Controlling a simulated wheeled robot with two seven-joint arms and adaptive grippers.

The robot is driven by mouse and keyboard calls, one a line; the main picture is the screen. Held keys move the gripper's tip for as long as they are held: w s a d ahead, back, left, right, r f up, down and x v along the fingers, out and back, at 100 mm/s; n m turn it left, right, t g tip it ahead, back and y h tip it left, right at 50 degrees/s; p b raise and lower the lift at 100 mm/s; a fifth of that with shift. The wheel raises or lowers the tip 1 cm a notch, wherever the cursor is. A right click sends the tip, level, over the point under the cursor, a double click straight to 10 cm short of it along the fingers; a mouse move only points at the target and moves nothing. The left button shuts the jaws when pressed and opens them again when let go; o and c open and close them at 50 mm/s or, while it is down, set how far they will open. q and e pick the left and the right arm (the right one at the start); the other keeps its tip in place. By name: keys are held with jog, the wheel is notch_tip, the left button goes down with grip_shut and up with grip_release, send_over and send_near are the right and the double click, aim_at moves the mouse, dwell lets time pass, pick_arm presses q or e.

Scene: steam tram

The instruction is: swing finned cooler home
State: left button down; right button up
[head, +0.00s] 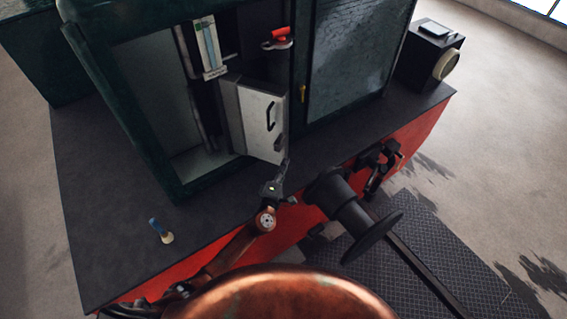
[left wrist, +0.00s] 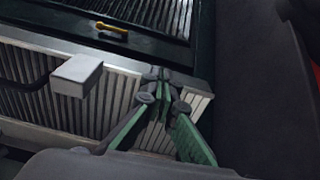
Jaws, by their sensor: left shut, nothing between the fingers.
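The finned cooler (head: 264,123) is a pale box with a black bar handle on its face. It stands at an angle in the open front of the dark green cabinet (head: 160,165). The left wrist view shows its ribbed face (left wrist: 115,105) close up, with a grey block on it. My left gripper (head: 283,165) is shut and empty by the cooler's lower right edge. In the left wrist view the fingertips (left wrist: 162,76) meet in front of the ribs; I cannot tell whether they touch. My right gripper is not seen.
A red-handled valve (head: 279,39) is above the cooler, beside a gauge panel (head: 208,47). A brass latch (head: 303,94) is on the neighbouring ribbed door (head: 350,55). A black buffer (head: 342,200) sticks out at right. A small blue-topped item (head: 160,230) stands on the dark deck.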

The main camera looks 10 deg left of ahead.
pick_arm(q)
jog(key=s+a+n, duration=0.1)
jog(key=n, duration=0.5)
jog(key=n+b, duration=0.4)
jog(key=n, duration=2.2)
send_near(278, 154)
notch_tip(278, 154, up, 3)
jog(key=s, duration=0.3)
jog(key=s+a+r+n+h+b, duration=0.1)
jog(key=s+n, duration=0.1)
jog(key=n, duration=0.8)
jog(key=s+a+n+h+b, duration=0.1)
jog(key=s+n+b, duration=0.1)
jog(key=n, duration=0.8)
jog(key=x, duration=0.4)
jog(key=p+x, duration=0.1)
jog(key=x, duration=0.4)
jog(key=p+x, duration=0.1)
jog(key=x, duration=0.4)
jog(key=shift+d+f, duration=0.15)
jog(key=shift+f, duration=0.1)
